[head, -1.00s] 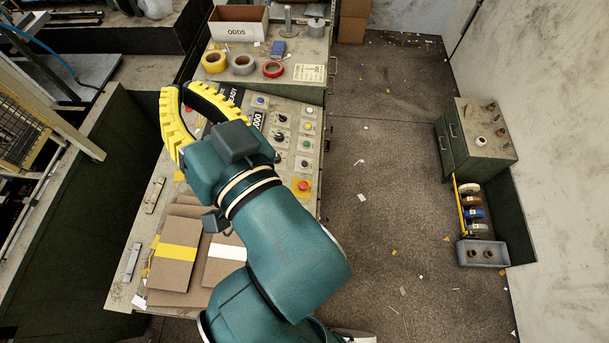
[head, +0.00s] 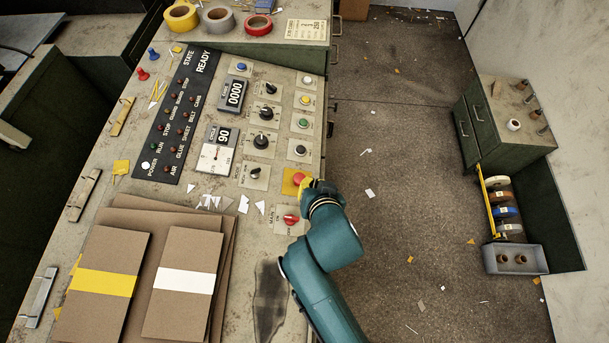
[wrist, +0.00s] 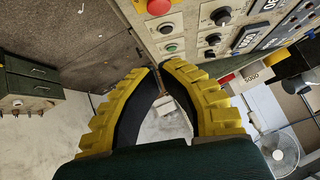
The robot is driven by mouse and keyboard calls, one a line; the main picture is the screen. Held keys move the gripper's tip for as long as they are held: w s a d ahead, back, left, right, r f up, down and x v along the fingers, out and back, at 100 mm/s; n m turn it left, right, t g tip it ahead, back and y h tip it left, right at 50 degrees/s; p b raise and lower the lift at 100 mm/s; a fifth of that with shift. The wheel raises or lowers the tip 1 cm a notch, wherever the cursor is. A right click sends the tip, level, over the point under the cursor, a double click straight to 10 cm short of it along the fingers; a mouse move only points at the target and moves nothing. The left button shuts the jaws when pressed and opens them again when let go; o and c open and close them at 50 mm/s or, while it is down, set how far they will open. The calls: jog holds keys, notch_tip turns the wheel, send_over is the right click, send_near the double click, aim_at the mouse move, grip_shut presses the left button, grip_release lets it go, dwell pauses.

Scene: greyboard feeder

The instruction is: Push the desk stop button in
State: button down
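The red desk stop button (head: 299,178) sits on a yellow plate at the right edge of the sloped control desk (head: 232,253). My gripper (head: 305,186) is right beside it in the head view, its yellow fingers overlapping the plate's right side. I cannot tell whether they touch the button. In the wrist view the red button (wrist: 158,7) is at the top edge, above the fingertips. My gripper (wrist: 159,69) has its two black-padded fingers with their tips brought together, holding nothing.
A red main switch (head: 290,219) lies just below the stop button. A black push button (head: 300,150) and a green one (head: 302,124) are above it. Cardboard sheets (head: 178,281) lie at the desk's lower left. The floor (head: 400,190) right of the desk is mostly clear.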

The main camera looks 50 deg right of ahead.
jog(key=shift+w+d+r, duration=0.1)
jog(key=shift+w+r, duration=0.05)
jog(key=b, duration=0.3)
send_over(300, 179)
jog(key=s+d, duration=0.2)
notch_tip(300, 179, down, 7)
jog(key=f, duration=0.2)
jog(key=a+f, duration=0.1)
jog(key=shift+w, duration=0.4)
jog(key=shift+w+f, duration=0.1)
jog(key=shift+f, duration=0.3)
